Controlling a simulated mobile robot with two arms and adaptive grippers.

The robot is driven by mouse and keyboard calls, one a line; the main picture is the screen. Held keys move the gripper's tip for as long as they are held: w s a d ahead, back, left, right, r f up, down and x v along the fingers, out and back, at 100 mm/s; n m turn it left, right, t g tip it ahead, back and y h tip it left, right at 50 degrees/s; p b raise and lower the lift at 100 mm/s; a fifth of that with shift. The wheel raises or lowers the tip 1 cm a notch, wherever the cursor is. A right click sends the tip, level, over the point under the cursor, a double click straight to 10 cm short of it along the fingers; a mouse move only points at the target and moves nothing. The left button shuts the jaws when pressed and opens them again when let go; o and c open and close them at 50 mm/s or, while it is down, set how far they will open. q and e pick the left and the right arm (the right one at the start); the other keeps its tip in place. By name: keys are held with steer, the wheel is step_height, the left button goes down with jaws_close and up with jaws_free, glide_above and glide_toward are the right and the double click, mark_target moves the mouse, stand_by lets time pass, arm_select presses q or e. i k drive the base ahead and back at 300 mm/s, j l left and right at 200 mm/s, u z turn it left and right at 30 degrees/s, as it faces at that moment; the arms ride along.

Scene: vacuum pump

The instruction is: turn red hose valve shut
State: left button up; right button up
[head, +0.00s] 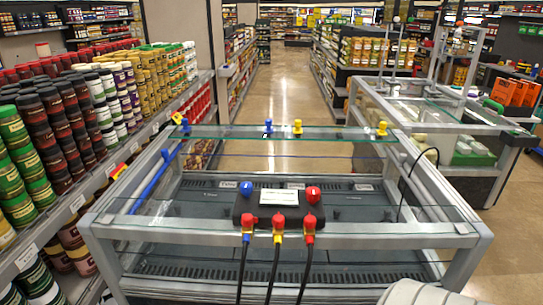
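A black manifold block (265,212) with a pale label stands on the glass top of a metal-framed case. A blue round knob (246,188) is on its left top and a red round knob (313,194) on its right top. Three fittings with red tops line its front: the left fitting (249,222), the middle fitting (279,222) and the right fitting (310,223). A dark hose hangs down from each. Whether any valve is open or shut is too small to tell. Neither of my grippers is in view.
Blue fittings (267,128) and yellow fittings (382,128) stand along the back glass ledge. A blue rod (155,178) lies along the case's left side. Shelves of jars (60,110) are close on the left. Another glass case (420,115) stands right. The aisle (285,80) behind is clear.

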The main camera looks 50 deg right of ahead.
mark_target(310, 222)
steer(key=z, duration=1.6)
